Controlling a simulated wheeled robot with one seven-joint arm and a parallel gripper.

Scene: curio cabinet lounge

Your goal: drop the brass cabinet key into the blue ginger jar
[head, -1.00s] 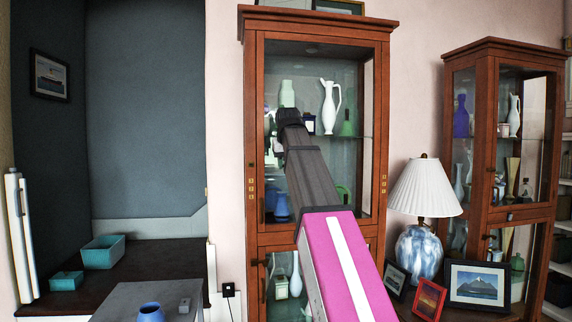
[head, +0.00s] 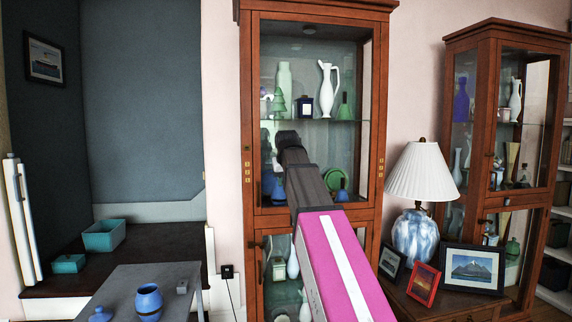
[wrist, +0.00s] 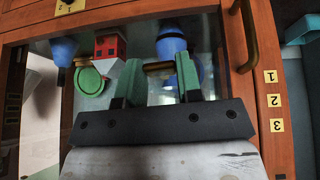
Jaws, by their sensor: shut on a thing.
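A blue jar (head: 148,302) with an open top stands upright on the grey table at the lower left of the head view. A blue lid (head: 100,314) lies to its left. My gripper (wrist: 159,76) shows in the wrist view with its two green fingers shut on a small brass piece, the brass key (wrist: 157,67). Only a short part of the key shows between the fingertips. In the head view my arm reaches up in front of the tall cabinet, and its fingers and the key are hidden. The gripper is well to the right of and above the jar.
The tall glazed cabinet (head: 250,135) holds vases and blue vessels behind my arm. The grey table (head: 125,283) also bears a small grey block (head: 182,287). Teal boxes (head: 104,236) sit on the dark bench. A lamp (head: 423,180) and picture frames stand at right.

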